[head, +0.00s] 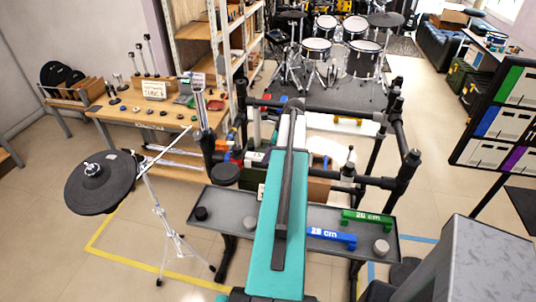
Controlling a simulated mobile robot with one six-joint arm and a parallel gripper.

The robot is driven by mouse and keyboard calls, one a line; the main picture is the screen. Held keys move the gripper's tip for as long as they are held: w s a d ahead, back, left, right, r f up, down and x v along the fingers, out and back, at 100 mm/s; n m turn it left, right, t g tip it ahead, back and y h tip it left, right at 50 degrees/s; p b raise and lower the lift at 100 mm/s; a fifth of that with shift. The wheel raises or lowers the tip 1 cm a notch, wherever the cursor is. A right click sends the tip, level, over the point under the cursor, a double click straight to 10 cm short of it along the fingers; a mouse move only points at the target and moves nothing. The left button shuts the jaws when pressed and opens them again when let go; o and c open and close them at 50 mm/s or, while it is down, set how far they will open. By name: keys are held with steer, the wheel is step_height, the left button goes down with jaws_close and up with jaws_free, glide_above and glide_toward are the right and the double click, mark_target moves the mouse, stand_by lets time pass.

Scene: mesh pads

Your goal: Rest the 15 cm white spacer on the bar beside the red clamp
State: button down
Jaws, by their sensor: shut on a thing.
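My teal arm (262,238) reaches from the bottom edge to the rack of dark bars in the middle of the head view. I cannot make out my gripper; the far end of the arm hides that area. I cannot pick out the white spacer for sure. A narrow white upright piece (255,127) shows left of the arm, but I cannot tell what it is. A small red patch (283,98) shows by the rack's far bar (268,102), too small to name surely as the red clamp. A blue patch is beside it.
A grey tray (226,219) in front of the rack holds a green spacer (367,218) and a blue spacer (331,236). A black pad (100,185) on a stand is at left. Dark posts (402,176) rise at right. A drum kit stands behind.

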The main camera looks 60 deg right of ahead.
steer(key=c, duration=1.4)
jaws_free()
steer(key=shift+b+v, duration=1.85)
steer(key=shift+v, duration=5.05)
